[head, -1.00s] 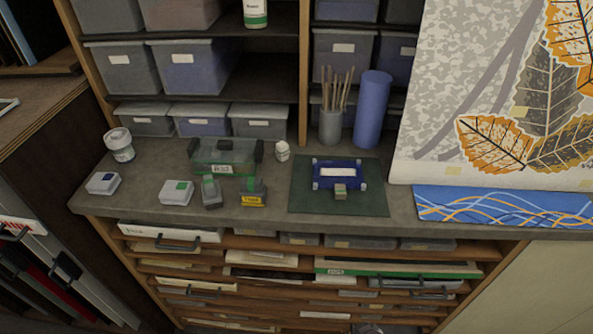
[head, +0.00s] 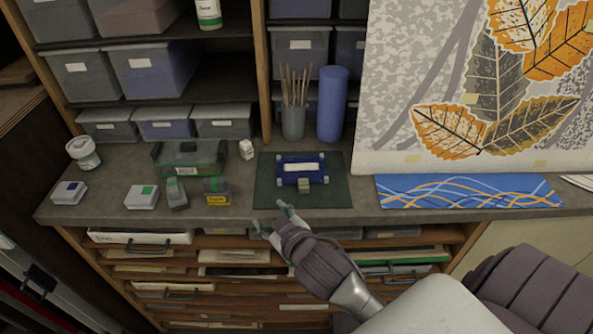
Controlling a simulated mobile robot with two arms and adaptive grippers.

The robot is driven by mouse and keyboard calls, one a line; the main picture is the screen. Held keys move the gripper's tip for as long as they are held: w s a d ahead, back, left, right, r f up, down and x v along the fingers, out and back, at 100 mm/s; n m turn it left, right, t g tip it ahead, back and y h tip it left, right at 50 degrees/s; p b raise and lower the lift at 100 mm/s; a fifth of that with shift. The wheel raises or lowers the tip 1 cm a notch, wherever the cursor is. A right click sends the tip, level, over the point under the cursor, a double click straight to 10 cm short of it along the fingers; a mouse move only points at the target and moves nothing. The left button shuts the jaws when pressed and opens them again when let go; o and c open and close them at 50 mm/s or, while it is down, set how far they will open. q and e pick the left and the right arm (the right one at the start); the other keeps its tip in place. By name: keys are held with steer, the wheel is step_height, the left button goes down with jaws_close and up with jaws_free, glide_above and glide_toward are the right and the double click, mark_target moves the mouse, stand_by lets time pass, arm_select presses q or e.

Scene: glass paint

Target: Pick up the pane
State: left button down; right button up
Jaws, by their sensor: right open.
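A flat blue rectangular piece (head: 300,169) with a white strip in its middle and pale corner bits lies on a dark green mat (head: 268,196) on the counter. I cannot tell for sure whether this is the pane or a holder around it. A small block (head: 304,185) sits at its front edge. My right gripper (head: 270,217) is open with nothing seen between its fingers. It is at the counter's front edge, just in front of the mat and apart from the blue piece. My left gripper is out of view.
A clear green-lidded box (head: 190,158), a white jar (head: 83,153), a small white bottle (head: 246,149) and several small blocks stand left of the mat. A brush cup (head: 293,123) and blue cylinder (head: 332,104) stand behind. A blue patterned sheet (head: 468,191) lies right.

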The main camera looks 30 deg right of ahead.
steer(key=w+a+r+n+t+y, duration=0.3)
steer(key=r, duration=0.5)
steer(key=w+a+r+n+t+y, duration=0.3)
steer(key=w+r, duration=0.1)
steer(key=r, duration=0.3)
steer(key=s+a+r+n+g+y, duration=0.1)
steer(key=a+r+n+g+y, duration=0.1)
steer(key=a+r+n+y, duration=0.65)
steer(key=n+g+h+p, duration=0.2)
steer(key=n+g+h, duration=1.15)
steer(key=g, duration=0.35)
glide_above(304, 186)
steer(key=shift+m, duration=0.5)
steer(key=f, duration=1.8)
steer(key=shift+s+d+f, duration=0.2)
steer(key=shift+s+d, duration=0.05)
steer(key=shift+d, duration=0.05)
steer(key=shift+a+f+p, duration=0.15)
steer(key=shift+f+p, duration=0.35)
steer(key=shift+p, duration=0.15)
steer(key=f, duration=0.1)
steer(key=f+p, duration=0.2)
steer(key=shift+w+a+f, duration=0.2)
steer(key=shift+w+f, duration=0.05)
steer(key=shift+f, duration=0.6)
jaws_close()
